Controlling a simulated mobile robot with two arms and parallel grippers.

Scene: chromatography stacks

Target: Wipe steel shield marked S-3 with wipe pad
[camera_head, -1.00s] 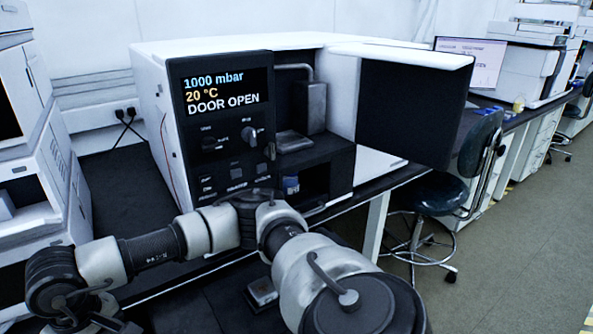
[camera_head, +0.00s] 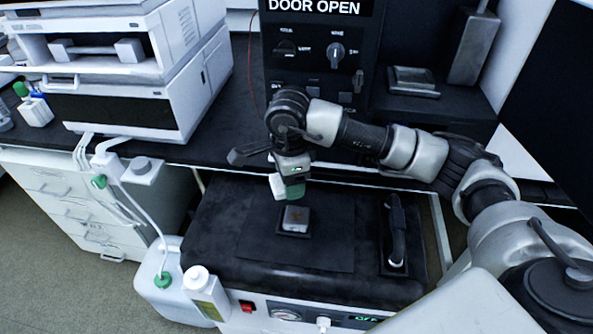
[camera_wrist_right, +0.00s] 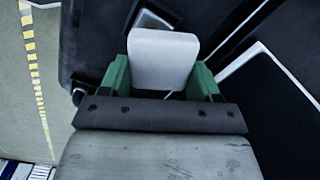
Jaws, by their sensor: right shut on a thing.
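My right gripper (camera_head: 284,188) is shut on a pale pad (camera_wrist_right: 163,58), held between its green fingers in the right wrist view. In the head view it hangs above the black cart top. Just below and a little right of it, a small steel block (camera_head: 296,218) with a faint reddish mark sits on a dark square; a gap appears to separate them. A tall steel piece (camera_head: 474,48) and a low steel plate (camera_head: 413,81) are at the open instrument. No S-3 mark is legible, so I cannot tell which is the shield. My left gripper is not in view.
A black handle-like tool (camera_head: 396,236) lies at the cart top's right. A white bottle (camera_head: 205,284) and a jug (camera_head: 170,290) stand left of the cart. The open instrument door (camera_head: 550,110) is at right. The cart top around the block is mostly clear.

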